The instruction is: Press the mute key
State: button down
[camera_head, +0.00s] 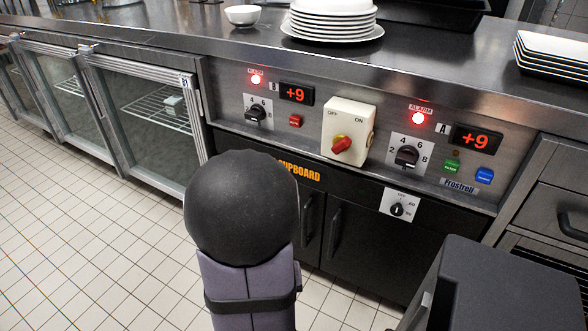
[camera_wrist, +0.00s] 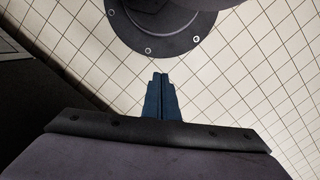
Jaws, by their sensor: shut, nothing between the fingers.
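A steel control panel runs under the counter edge in the head view. A small red key (camera_head: 295,121) sits below the left +9 display; its lettering is too small to read surely. A green key (camera_head: 452,166) and a blue key (camera_head: 484,176) sit below the right +9 display, with tiny labels. I cannot tell for certain which key is mute. My gripper (camera_wrist: 161,76) shows in the wrist view, its dark blue fingers shut and empty, above the tiled floor. It touches no key there. In the head view it is not visible; my arm covers part of the cupboard front.
Two red alarm lamps (camera_head: 256,79) (camera_head: 418,118) are lit. A white switch box (camera_head: 348,130) with a red knob protrudes between the panel halves. Black dials (camera_head: 407,156) sit nearby. Stacked plates (camera_head: 332,31) and a bowl (camera_head: 243,15) stand on the counter. Tiled floor lies open at left.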

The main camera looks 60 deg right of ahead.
aim_at(296, 121)
jog(key=d+f+m+t+h+b, duration=0.15)
jog(key=d+f+h+b, duration=0.35)
jog(key=d, duration=0.7)
jog(key=w+d+r+n+t+h+p, duration=0.2)
jog(key=w+d+r+n+t+h, duration=0.15)
jog(key=w+d, duration=0.4)
jog(key=w+d+r+n+t+h, duration=0.1)
jog(key=w+r+t+h, duration=0.1)
jog(key=r, duration=0.7)
jog(key=w+d+r+n+t+h, duration=0.1)
jog(key=w+r+n+t+h, duration=0.1)
jog(key=r+t, duration=0.3)
jog(key=w+d+r+n+t+h, duration=0.1)
jog(key=w+d+r+t+h, duration=0.1)
jog(key=r, duration=1)
jog(key=shift+w+r+n+t+h, duration=0.3)
jog(key=shift+n+t+h, duration=0.1)
jog(key=shift+t+h, duration=0.6)
jog(key=shift+d, duration=0.15)
jog(key=d, duration=0.8)
jog(key=shift+d, duration=0.3)
